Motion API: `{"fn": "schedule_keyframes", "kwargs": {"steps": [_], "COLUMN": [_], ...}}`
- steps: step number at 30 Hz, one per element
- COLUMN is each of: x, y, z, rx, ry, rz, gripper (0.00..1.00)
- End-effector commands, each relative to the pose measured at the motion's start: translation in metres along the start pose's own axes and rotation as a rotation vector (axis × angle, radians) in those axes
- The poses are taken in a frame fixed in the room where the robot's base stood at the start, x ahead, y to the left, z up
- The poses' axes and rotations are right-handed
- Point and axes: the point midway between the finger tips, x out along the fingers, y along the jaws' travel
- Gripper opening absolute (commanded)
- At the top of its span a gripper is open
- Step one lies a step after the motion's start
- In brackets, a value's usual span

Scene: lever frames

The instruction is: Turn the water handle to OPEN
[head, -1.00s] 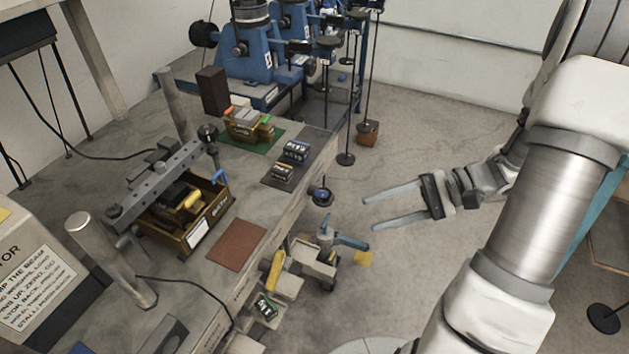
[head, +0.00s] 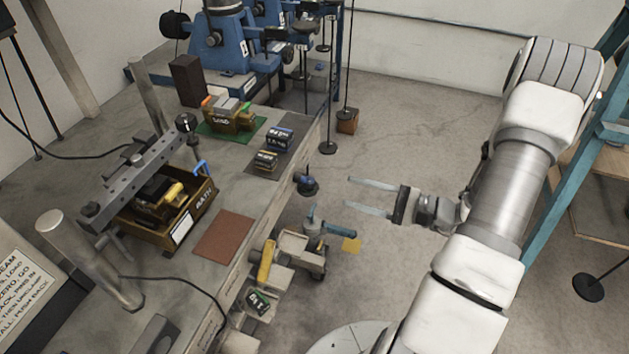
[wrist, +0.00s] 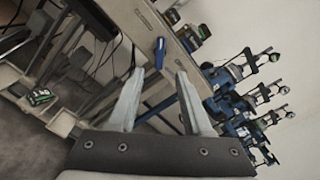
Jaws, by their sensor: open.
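A blue-grey lever (head: 338,230) sits on a fitting at the front side of the bench, in the head view. A yellow lever (head: 266,260) stands on a pale block to its lower left. I cannot read a label that tells which is the water handle. My gripper (head: 348,193) is open and empty, its two long fingers pointing left toward the bench side. It appears above and slightly right of the blue-grey lever in the picture, apart from it. In the wrist view my fingers (wrist: 160,95) are spread, with a blue handle (wrist: 160,52) beyond them.
A dark round knob (head: 308,185) juts from the bench edge left of my fingertips. The bench (head: 262,180) carries a wooden box (head: 160,236), a brown mat (head: 224,236) and small battery-like blocks (head: 272,148). Blue machines (head: 230,50) stand behind.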

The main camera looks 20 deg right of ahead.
Motion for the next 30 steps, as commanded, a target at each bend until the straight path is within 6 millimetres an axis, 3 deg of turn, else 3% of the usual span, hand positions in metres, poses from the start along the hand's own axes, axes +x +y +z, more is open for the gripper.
{"fn": "schedule_keyframes", "kwargs": {"steps": [6, 13, 19, 27, 30], "x": [0.049, 0.086, 0.098, 0.099, 0.099], "y": [0.001, 0.001, 0.0, 0.0, 0.0], "z": [0.001, 0.001, 0.001, 0.001, 0.001], "rx": [0.0, 0.0, 0.0, 0.0, 0.0], "ry": [-0.005, -0.003, -0.001, -0.001, -0.001], "rz": [0.003, 0.003, 0.002, 0.001, 0.001], "gripper": [0.5, 0.5, 0.5, 0.5, 0.32]}}
